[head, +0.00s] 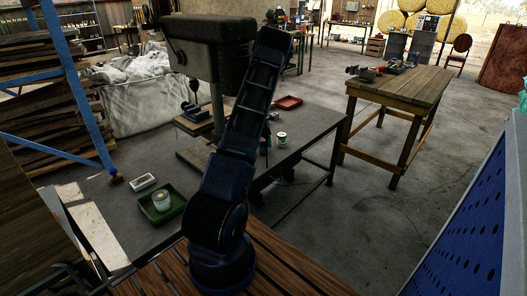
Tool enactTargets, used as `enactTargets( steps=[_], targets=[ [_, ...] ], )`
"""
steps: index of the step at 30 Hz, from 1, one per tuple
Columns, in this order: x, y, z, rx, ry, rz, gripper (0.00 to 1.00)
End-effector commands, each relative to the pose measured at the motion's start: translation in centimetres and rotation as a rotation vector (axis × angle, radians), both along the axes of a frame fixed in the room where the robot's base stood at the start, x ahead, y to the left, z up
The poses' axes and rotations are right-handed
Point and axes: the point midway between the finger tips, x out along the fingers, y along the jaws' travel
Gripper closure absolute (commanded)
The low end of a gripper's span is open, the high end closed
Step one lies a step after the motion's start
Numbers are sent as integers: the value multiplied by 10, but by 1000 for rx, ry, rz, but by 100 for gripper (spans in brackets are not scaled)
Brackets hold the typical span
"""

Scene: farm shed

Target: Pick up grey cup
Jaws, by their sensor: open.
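A small pale, greyish cup-like container (161,201) stands in a green tray (178,212) on the dark table, left of my arm's base. A second small pale container with a greenish band (281,140) stands on the same table, right of my arm. I cannot tell for sure which of the two is the grey cup. My arm rises from its base at the bottom middle, and its upper link leans up to the right. My gripper cannot be made out; the arm's far end appears hidden behind its own links. Nothing is seen touching either container.
A small white dish (143,181) lies near the green tray. A drill-press-like machine (208,40) stands behind my arm. A wooden workbench (400,85) stands to the right, with open floor around it. A blue rack (75,85) is at left.

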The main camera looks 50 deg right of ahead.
Motion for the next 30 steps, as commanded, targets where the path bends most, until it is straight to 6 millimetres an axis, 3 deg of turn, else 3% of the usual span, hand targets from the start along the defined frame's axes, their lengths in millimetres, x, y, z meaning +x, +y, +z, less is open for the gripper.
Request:
enactTargets(
  steps=[18,26,30],
  targets=[
    [2,-9,-50,5,3,15,24],
    [2,-10,-52,4,3,15,24],
    [2,-10,-52,4,3,15,47]
  ],
)
